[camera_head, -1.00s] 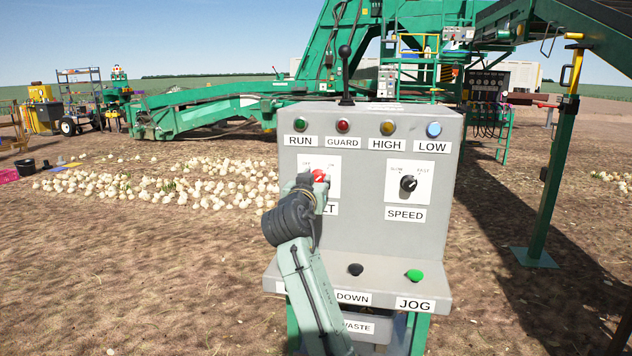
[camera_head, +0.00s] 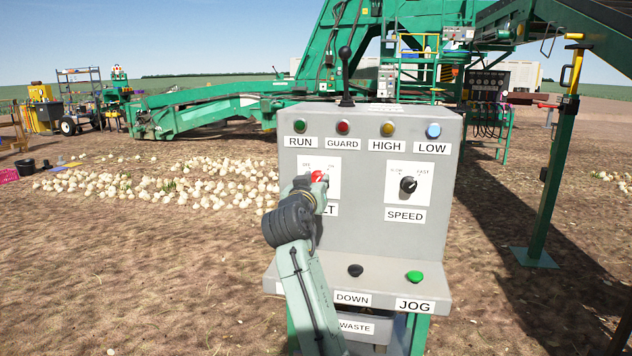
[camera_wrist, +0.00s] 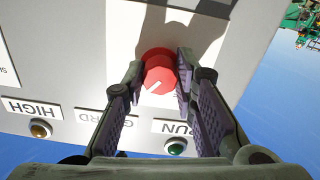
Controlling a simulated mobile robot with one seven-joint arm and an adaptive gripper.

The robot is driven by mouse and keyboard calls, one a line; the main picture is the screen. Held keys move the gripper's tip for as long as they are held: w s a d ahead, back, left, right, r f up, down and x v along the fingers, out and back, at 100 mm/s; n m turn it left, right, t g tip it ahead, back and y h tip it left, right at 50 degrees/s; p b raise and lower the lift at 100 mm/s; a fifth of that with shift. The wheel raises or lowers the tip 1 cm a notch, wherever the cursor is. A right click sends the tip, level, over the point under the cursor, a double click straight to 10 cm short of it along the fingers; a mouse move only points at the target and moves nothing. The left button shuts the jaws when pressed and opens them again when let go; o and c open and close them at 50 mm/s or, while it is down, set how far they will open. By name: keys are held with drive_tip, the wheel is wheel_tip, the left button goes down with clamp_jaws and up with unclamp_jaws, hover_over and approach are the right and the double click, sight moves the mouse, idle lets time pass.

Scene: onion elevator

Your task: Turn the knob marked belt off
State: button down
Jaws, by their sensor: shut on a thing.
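The red belt knob (camera_head: 318,177) sits on a white plate on the upper left face of the grey control box (camera_head: 370,250). Its label below is partly hidden by my arm, with only the end "LT" showing. In the wrist view the red knob (camera_wrist: 158,70) lies between the two fingers of my gripper (camera_wrist: 158,85), and a white pointer line shows on its face. My gripper (camera_head: 314,185) is shut on the knob. Which mark the pointer meets is hard to tell, because the plate's marks are small and shadowed.
The black speed knob (camera_head: 408,184) is to the right. Above are the RUN lamp (camera_head: 299,125) and other lamps. A black button (camera_head: 355,270) and the green JOG button (camera_head: 414,276) sit on the lower ledge. A black-knobbed lever (camera_head: 345,75) rises from the top.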

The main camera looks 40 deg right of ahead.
drive_tip(key=n+p, duration=0.5)
drive_tip(key=n, duration=1)
drive_tip(key=shift+n, duration=0.4)
drive_tip(key=shift+p, duration=0.3)
drive_tip(key=c, duration=1.3)
unclamp_jaws()
drive_tip(key=v, duration=1.2)
